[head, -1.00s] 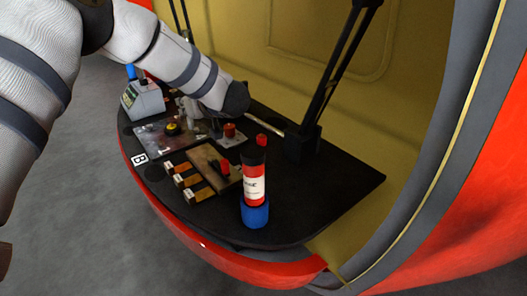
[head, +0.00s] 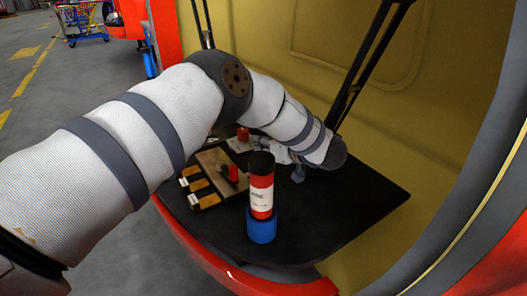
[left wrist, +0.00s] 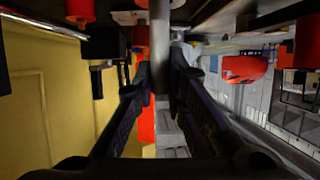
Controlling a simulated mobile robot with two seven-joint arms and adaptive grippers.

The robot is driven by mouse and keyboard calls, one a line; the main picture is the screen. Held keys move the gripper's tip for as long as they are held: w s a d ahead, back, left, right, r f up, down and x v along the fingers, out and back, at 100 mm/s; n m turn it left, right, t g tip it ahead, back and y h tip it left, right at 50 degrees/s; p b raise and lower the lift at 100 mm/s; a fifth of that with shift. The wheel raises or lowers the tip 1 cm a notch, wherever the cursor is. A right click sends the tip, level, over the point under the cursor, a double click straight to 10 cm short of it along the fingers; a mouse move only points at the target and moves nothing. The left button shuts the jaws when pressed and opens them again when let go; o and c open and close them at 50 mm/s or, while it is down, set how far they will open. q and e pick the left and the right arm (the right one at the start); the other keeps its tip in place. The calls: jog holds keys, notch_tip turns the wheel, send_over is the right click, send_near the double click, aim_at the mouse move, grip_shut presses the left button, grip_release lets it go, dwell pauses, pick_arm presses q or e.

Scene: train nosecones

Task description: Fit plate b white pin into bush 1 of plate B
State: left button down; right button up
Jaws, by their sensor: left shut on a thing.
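My left gripper (left wrist: 162,72) is shut on a slim pale grey pin (left wrist: 160,45), which stands between its fingertips in the left wrist view. The pin's far end runs out of that view at the top. In the head view the left gripper (head: 296,165) is partly hidden by its own wrist, low over the back right of the black table, and the pin cannot be made out. My right gripper is not in view.
A red bottle with a black cap (head: 261,185) stands in a blue base (head: 262,226) on the black table (head: 340,215). A red-topped piece (head: 243,134) stands behind. The table's front right is clear.

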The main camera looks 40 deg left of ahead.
pick_arm(q)
notch_tip(320, 180, down, 2)
jog(key=shift+a+f, duration=0.1)
jog(key=shift+f, duration=0.05)
jog(key=c, duration=1.6)
grip_release()
jog(key=shift+c, duration=0.2)
jog(key=v, duration=1.2)
jog(key=shift+w, duration=0.1)
